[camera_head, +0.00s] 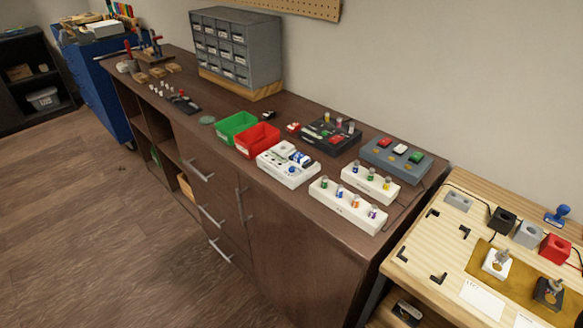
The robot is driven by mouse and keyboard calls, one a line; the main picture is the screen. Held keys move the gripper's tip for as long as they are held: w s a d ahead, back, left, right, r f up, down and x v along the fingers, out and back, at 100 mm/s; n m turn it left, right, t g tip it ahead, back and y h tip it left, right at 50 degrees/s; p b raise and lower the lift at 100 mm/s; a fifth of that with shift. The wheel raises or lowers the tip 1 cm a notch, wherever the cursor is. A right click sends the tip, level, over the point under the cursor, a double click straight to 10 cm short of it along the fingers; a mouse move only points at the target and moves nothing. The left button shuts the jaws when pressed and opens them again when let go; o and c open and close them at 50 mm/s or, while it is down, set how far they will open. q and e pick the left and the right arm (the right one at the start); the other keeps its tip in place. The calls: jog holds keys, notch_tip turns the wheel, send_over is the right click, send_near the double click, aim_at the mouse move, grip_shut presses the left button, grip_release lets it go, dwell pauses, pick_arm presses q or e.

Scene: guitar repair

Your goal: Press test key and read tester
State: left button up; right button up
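No tester is plainly marked at this size, and no readout can be read. A blue-grey box (372,161) with red, white and green blocks on top sits at the right end of the brown cabinet top. A white tray (285,177) with small round parts and a blue item sits to its left. A black tray (318,143) with several small coloured parts lies between and behind them. I cannot tell which of these, if any, holds the test key. Neither of my grippers is in view.
Two white racks (345,212) (361,190) hold small coloured-band bottles near the front edge. Green (238,126) and red (257,138) bins and a grey drawer unit (237,45) stand leftward. A light wooden bench (420,255) with fixtures adjoins at right. The floor (110,230) is clear.

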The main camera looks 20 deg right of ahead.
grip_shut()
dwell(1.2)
